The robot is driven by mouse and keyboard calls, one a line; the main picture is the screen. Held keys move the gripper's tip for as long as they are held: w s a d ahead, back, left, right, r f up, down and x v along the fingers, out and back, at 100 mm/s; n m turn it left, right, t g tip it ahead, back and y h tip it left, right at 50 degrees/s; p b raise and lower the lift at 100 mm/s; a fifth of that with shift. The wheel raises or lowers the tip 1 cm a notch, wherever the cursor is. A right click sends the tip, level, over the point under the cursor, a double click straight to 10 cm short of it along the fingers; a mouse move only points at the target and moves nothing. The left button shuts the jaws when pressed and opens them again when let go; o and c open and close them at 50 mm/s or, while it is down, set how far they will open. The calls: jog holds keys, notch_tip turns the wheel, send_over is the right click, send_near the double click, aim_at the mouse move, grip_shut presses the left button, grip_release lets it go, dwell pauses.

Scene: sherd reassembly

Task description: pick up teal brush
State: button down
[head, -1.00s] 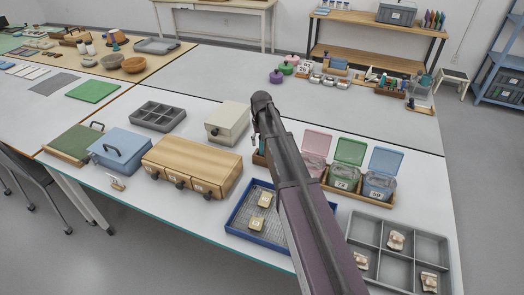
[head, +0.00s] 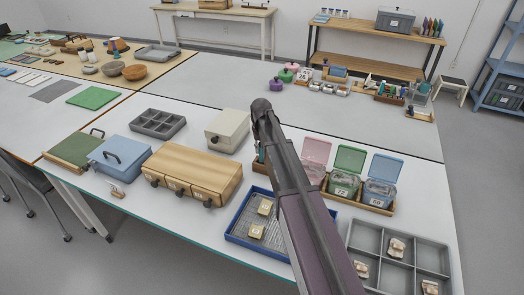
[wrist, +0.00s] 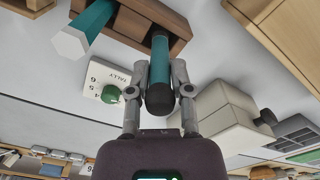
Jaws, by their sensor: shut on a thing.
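The teal brush (wrist: 159,62) is a teal cylinder with a black rounded end, seen in the wrist view. My gripper (wrist: 163,78) has a finger on each side of it and is shut on it near the black end. The brush's far end meets a brown wooden holder (wrist: 150,22); I cannot tell whether it is still seated there. A second teal handle with a white six-sided end (wrist: 82,35) stands in the same holder, to the left. In the head view my arm hides the gripper and most of the holder.
A pale box (head: 228,128) with a dark knob stands close too. Wooden drawers (head: 190,172), a blue tray (head: 236,229) and lidded bins (head: 345,182) surround the arm.

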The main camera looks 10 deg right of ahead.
jog(key=shift+r+p, duration=4.8)
jog(key=shift+r, duration=0.15)
